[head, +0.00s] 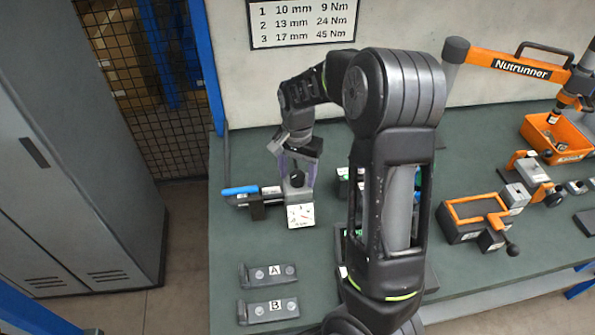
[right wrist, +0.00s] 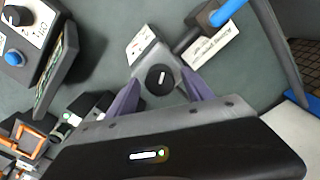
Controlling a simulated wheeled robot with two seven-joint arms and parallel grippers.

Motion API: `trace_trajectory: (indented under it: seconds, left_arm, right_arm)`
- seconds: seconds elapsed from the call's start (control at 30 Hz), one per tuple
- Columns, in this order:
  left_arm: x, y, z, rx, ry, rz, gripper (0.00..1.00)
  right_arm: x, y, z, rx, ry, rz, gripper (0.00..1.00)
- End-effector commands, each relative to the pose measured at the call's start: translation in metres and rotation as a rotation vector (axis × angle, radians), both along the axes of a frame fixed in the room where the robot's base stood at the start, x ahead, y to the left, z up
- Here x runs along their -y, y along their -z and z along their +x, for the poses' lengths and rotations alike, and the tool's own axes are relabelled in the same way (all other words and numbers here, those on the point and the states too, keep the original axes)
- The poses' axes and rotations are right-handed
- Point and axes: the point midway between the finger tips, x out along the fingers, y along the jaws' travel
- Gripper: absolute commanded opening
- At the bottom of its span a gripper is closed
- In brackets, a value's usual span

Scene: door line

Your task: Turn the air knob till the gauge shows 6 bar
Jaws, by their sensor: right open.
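The air knob (head: 297,178) is a small round black knob on a grey block; in the right wrist view the knob (right wrist: 160,78) shows a white mark. The gauge (head: 300,215) is a white tilted face in front of it, also in the right wrist view (right wrist: 141,45); its reading is too small to make out. My right gripper (head: 296,162) is open above the knob. Its purple fingers (right wrist: 162,92) stand on either side of the knob; I cannot tell whether they touch it. My left gripper is not in view.
A blue-handled tool (head: 240,190) lies just left of the block. Brackets A (head: 268,275) and B (head: 268,311) are on the green bench. An orange-framed fixture (head: 475,215), an orange bin (head: 553,138) and the Nutrunner arm (head: 520,67) are at the right. My arm hides the bench's middle.

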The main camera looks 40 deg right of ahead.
Motion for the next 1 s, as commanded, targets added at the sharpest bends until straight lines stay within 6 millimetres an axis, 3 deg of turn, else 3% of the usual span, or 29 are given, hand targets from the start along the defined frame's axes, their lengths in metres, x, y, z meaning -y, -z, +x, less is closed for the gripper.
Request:
trace_trajectory:
  seconds: [0.2, 0.9, 1.0]
  left_arm:
    - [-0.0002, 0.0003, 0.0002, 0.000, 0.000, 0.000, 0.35]
    - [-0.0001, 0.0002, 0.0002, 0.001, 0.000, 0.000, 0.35]
    - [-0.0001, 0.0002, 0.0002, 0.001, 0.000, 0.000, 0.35]
  right_arm:
    - [-0.0001, 0.0004, 0.0000, 0.000, 0.000, 0.000, 0.59]
    - [0.0000, -0.0001, 0.0001, 0.000, 0.000, 0.000, 0.02]
    - [0.0000, -0.0001, 0.0001, 0.000, 0.000, 0.000, 0.00]
